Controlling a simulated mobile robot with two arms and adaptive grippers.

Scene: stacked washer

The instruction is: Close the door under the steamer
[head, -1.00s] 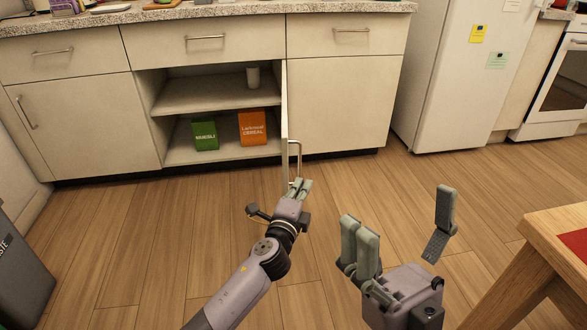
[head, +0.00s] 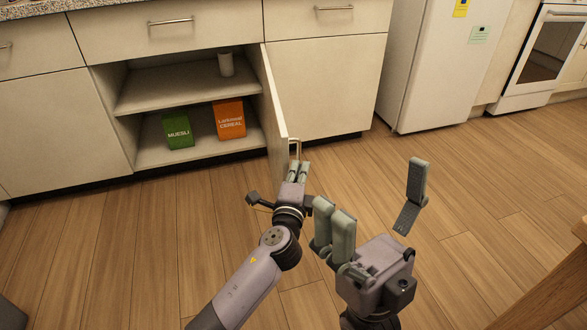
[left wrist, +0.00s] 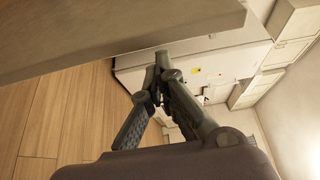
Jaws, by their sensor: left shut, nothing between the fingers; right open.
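The open cabinet door (head: 271,108) is beige and hinged at the right side of the open cabinet. It stands out toward me, seen nearly edge-on, with a metal bar handle (head: 295,148) on its right face. My left gripper (head: 299,167) is shut and empty at the door's front edge, just below the handle; I cannot tell whether it touches. In the left wrist view the gripper's fingers (left wrist: 160,65) meet, and the door's edge (left wrist: 130,38) crosses the top. My right gripper (head: 375,215) is open and empty, right of the left one. No steamer is seen.
Inside the cabinet are a green muesli box (head: 178,131), an orange cereal box (head: 230,119) and a white cup (head: 226,65). A white fridge (head: 440,65) and an oven (head: 540,60) stand at the right. A wooden table (head: 555,285) is at lower right. Wood floor lies open between.

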